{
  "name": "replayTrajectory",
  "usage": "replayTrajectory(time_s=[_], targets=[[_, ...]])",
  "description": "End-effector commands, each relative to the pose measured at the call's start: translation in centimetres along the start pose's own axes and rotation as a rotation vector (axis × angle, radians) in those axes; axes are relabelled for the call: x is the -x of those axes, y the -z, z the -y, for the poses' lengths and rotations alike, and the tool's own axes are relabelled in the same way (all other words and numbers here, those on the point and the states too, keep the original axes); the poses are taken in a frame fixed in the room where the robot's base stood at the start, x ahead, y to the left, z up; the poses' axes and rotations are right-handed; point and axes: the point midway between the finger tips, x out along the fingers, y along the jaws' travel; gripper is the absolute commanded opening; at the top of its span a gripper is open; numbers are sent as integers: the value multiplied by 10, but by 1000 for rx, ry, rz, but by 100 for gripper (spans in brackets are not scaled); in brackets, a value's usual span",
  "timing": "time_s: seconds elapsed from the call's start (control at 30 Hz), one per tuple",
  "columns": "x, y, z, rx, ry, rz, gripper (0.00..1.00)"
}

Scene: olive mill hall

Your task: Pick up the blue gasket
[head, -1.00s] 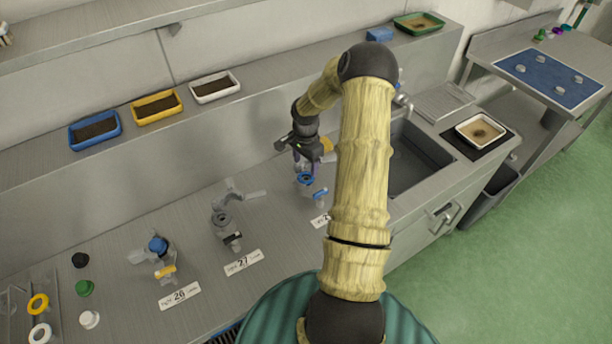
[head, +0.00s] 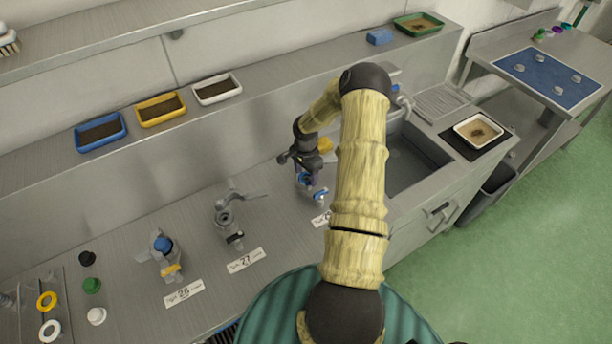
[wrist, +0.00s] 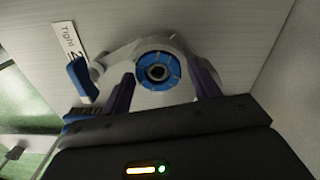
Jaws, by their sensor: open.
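The blue gasket (wrist: 157,71) is a blue ring with a dark centre, seated in a grey metal fitting (wrist: 122,53) on the steel counter. In the head view the blue gasket (head: 304,179) shows partly, just under my gripper (head: 307,168). In the wrist view my gripper's two dark fingers are apart, one on each side of the ring. The gripper is open and holds nothing. I cannot tell whether the fingers touch the ring. The fitting has a blue handle (wrist: 81,77) at its side.
Fitting 27 (head: 226,215) and fitting 26 (head: 163,256), which has a blue top, stand to the left. Loose caps and a rack with a yellow ring (head: 46,301) and white ring (head: 50,330) lie further left. A sink (head: 413,160) is at right.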

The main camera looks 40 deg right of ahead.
Motion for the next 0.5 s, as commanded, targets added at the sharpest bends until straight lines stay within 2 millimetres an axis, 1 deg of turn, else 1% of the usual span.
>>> replayTrajectory(time_s=[0.5], targets=[[-1, -1, 1, 2, 0, -1, 63]])
